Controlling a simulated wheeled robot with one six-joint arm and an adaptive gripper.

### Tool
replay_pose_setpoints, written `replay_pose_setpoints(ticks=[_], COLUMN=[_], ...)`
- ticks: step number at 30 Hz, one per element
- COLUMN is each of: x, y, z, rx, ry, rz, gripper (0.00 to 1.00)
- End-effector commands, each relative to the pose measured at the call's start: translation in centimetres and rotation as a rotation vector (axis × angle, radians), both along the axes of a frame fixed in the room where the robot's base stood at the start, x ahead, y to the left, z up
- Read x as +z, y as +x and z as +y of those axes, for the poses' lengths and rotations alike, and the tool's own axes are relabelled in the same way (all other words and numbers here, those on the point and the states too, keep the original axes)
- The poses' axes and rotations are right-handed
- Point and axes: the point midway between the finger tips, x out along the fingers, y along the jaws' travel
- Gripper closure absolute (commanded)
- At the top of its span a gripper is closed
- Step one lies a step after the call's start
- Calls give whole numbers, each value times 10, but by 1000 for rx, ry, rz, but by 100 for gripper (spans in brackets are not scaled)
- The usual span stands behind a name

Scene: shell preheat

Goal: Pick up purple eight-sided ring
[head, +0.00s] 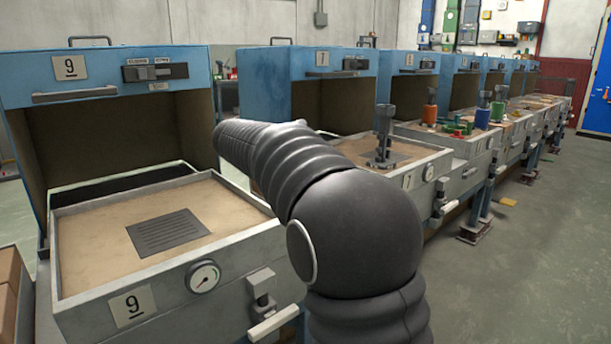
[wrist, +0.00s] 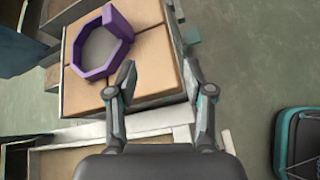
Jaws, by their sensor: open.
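The purple eight-sided ring (wrist: 76,66) shows in the wrist view at the upper left. It lies flat on a block of tan bricks or boxes, and the tan surface shows around it. My gripper (wrist: 160,78) is open, its two fingers spread wide with nothing between them. The ring is beyond and to the left of the left finger, apart from it as far as I can tell. The head view shows neither the ring nor my gripper; my dark arm fills its middle.
The tan boxes (wrist: 152,62) sit in a grey-edged holder. A teal-trimmed dark case (wrist: 299,140) lies at the right on the green floor. In the head view, station 9 (head: 88,317) has a sand-coloured bed with a grate (head: 166,233); more blue-hooded stations run right.

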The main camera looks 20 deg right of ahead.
Motion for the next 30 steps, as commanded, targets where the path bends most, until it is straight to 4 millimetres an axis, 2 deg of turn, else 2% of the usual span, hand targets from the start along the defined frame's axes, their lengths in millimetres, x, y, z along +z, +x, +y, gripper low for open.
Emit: replay_pose_setpoints(ticks=[1, 3, 9, 14, 24, 30], x=[0, 3, 7, 6, -14, -21], y=[20, 41, 75, 85, 103, 110], z=[0, -1, -1, -7, -58, -75], rx=[27, 57, 105, 113, 112, 113], ry=[-65, -147, -300, -337, -338, -337], rz=[45, 102, 212, 240, 240, 238], gripper=[48, 48, 48, 48, 48, 48])
